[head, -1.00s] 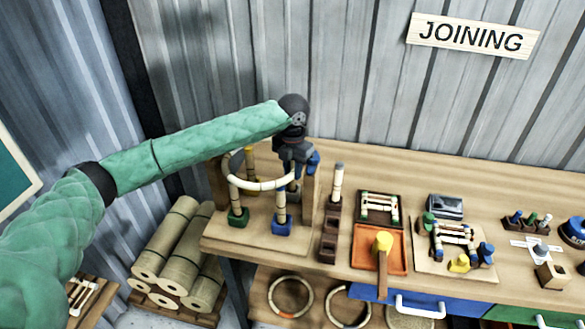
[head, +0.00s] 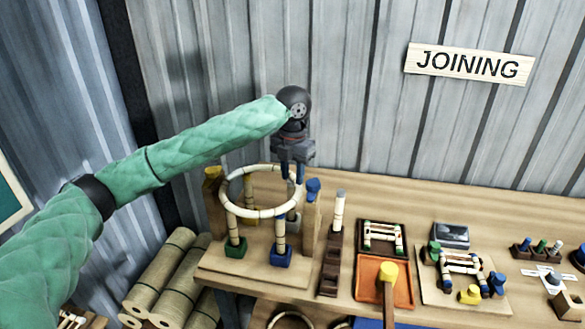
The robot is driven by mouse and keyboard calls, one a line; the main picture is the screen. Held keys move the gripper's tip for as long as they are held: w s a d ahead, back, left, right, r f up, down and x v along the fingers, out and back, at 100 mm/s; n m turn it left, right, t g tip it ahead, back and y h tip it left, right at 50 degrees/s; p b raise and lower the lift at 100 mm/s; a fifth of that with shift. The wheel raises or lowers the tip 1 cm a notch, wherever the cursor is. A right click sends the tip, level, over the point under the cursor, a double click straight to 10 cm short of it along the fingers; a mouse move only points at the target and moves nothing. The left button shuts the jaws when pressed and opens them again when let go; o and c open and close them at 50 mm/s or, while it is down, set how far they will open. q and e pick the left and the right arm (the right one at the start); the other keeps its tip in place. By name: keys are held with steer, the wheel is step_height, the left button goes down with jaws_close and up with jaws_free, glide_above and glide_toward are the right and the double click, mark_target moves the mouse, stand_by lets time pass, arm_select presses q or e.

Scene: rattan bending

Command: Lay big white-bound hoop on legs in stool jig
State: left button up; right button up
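The big white-bound hoop (head: 259,212) lies roughly level over the tops of the upright legs in the stool jig (head: 216,269). The front legs stand in a green foot (head: 236,250) and a blue foot (head: 281,258); the hoop's front arc appears to rest on them. Contact at the back legs is hard to judge. My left gripper (head: 292,177) points down at the hoop's back right edge. A gap shows between its fingers, and it looks open, with the tips at or just above the rim. My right gripper is out of view.
Wooden jig posts flank the hoop, the right one (head: 312,218) with a blue top, close beside my gripper. A peg rack (head: 331,262), an orange tray (head: 370,282) with a mallet (head: 388,276), and a small jig board (head: 437,289) stand to the right. The corrugated wall is behind.

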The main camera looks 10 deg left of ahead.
arm_select(q)
steer(key=shift+r+b, duration=0.6)
steer(key=shift+r, duration=1.35)
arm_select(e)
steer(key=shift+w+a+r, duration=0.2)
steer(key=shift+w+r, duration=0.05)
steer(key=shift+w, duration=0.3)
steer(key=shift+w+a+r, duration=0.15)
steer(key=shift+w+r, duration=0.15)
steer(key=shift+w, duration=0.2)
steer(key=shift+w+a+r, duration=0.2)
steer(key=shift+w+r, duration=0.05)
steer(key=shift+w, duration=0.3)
